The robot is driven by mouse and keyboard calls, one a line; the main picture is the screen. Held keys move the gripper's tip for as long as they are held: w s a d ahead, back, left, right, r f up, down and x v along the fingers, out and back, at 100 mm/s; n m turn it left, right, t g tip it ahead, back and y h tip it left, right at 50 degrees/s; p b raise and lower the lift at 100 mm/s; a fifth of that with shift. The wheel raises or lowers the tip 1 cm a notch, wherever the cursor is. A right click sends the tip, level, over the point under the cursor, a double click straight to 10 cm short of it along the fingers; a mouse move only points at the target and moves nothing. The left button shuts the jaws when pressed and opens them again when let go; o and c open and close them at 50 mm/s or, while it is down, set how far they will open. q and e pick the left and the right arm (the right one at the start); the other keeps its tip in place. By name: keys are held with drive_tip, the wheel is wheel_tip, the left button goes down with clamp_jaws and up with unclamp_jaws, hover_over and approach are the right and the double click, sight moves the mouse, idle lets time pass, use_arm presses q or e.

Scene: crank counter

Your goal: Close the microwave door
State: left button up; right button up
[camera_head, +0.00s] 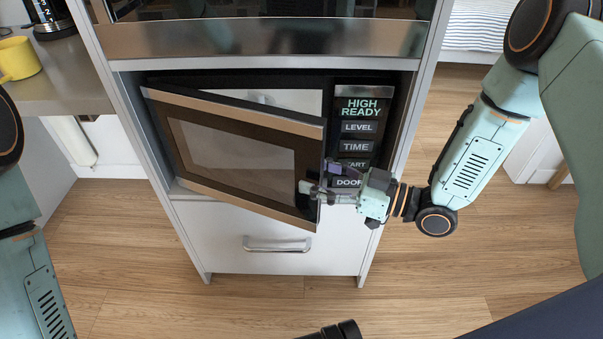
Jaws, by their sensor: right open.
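The microwave (363,93) sits in a white cabinet below an oven. Its door (240,155) is hinged on the left and stands partly open, with its right edge swung out toward me. A strip of the light interior shows above the door's top edge. The control panel (357,128) is to the right, with its lower buttons partly hidden by my gripper. My right gripper (312,188) is open at the door's lower right edge, with its fingers next to that edge. I cannot tell whether they touch it.
A white drawer with a metal handle (277,245) is below the microwave. A counter (60,80) with a yellow mug (18,60) and a coffee pot (50,18) is at the upper left. The wooden floor (440,270) is clear to the right.

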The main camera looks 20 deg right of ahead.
sight(302, 172)
drive_tip(key=shift+b+x, duration=0.6)
drive_tip(key=shift+x, duration=1.25)
drive_tip(key=shift+c, duration=0.2)
clamp_jaws()
